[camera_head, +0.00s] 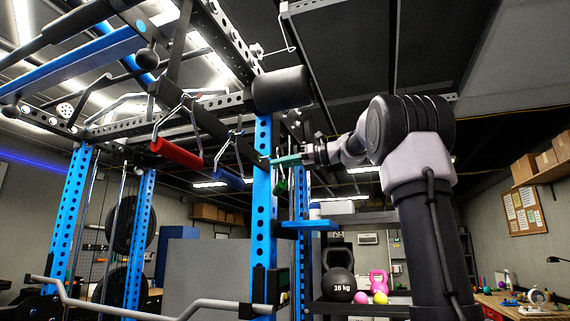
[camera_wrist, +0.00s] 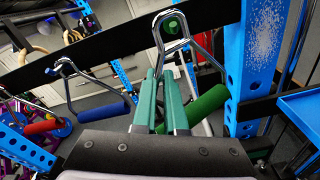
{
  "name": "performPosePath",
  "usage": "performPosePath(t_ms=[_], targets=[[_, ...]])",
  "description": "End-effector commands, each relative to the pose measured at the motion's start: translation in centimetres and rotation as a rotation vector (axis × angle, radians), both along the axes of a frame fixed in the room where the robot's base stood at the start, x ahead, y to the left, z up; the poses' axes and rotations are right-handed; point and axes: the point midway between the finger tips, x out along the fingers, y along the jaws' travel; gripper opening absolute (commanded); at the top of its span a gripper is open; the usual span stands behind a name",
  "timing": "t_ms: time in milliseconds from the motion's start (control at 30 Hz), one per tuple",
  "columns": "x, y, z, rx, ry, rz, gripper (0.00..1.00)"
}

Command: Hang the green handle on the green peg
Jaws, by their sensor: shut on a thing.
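The green handle has a green grip (camera_wrist: 207,109) and a bent metal frame with a loop at the top. In the wrist view, the tips of my gripper (camera_wrist: 160,72) are closed at the frame just below the loop. The round green peg (camera_wrist: 174,25) shows inside the loop, against the black beam. I cannot tell whether the loop is around the peg or only in front of it. In the head view, my gripper (camera_head: 286,160) reaches left to the beam's end, and the green grip (camera_head: 282,187) hangs below it, partly hidden by the blue post.
A red handle (camera_head: 176,152) and a blue handle (camera_head: 228,178) hang from the black beam (camera_head: 215,130) to the left. A blue upright post (camera_head: 263,205) stands close beside my gripper. A black roller pad (camera_head: 281,90) is above.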

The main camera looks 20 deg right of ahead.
Motion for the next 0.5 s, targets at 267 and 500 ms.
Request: performPosePath(t_ms=[267,500], targets=[[1.0,1.4,-0.1,0.0,-0.003,0.002,0.0],[1.8,2.6,-0.2,0.001,-0.003,0.003,0.0]])
